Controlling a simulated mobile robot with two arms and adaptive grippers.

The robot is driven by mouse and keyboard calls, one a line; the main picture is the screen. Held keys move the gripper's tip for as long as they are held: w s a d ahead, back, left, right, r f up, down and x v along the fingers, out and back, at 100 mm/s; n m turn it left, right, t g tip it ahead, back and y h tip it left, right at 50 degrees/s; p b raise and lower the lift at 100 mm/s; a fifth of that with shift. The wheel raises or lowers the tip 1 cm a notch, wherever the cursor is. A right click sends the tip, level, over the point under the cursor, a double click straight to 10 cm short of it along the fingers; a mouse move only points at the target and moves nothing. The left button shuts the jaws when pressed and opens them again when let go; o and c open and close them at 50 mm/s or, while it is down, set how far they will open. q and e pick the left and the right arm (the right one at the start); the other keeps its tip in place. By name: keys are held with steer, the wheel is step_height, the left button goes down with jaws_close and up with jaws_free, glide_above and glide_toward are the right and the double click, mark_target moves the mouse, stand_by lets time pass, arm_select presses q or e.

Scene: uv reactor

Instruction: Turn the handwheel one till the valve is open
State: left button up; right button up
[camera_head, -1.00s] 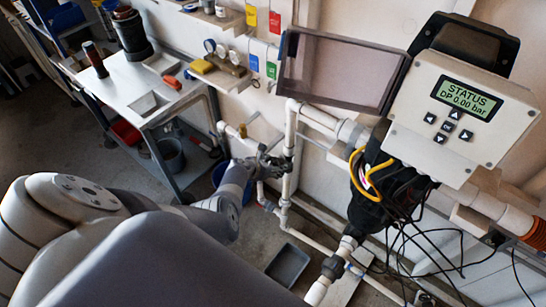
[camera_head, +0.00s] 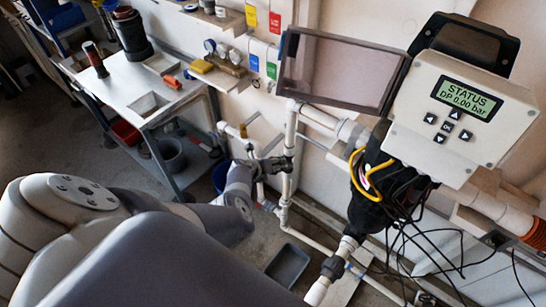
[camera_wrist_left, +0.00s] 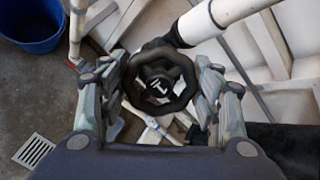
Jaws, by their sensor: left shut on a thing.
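The handwheel one (camera_wrist_left: 158,88) is a black lobed wheel with a white "1" mark on its hub, in the middle of the left wrist view. My left gripper (camera_wrist_left: 160,92) has one finger on each side of the wheel's rim and is shut on it. In the head view my left gripper (camera_head: 268,163) is at the white pipework, left of the vertical pipe. There the wheel is too small and covered to make out clearly. How far the valve is turned cannot be told. My right gripper is not in view.
A status box (camera_head: 463,115) reads "DP 0.00 bar". Loose black cables (camera_head: 410,230) hang below it. A grey workbench (camera_head: 140,90) stands at the left. A blue bucket (camera_wrist_left: 32,22) stands on the floor near the pipes. A grey tray (camera_head: 288,266) lies on the floor.

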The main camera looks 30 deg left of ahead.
mark_target(274, 165)
arm_select(q)
steer(key=shift+d, duration=0.1)
stand_by(0.5)
steer(key=o, duration=0.8)
steer(key=shift+c, duration=0.2)
steer(key=shift+w+r, duration=0.15)
steer(key=shift+r, duration=0.8)
steer(key=r, duration=0.7)
steer(key=shift+s+d, duration=0.2)
steer(key=shift+d, duration=0.05)
steer(key=shift+r, duration=0.35)
steer(key=shift+w+a+r, duration=0.1)
steer(key=shift+w+a, duration=0.05)
steer(key=shift+a, duration=0.2)
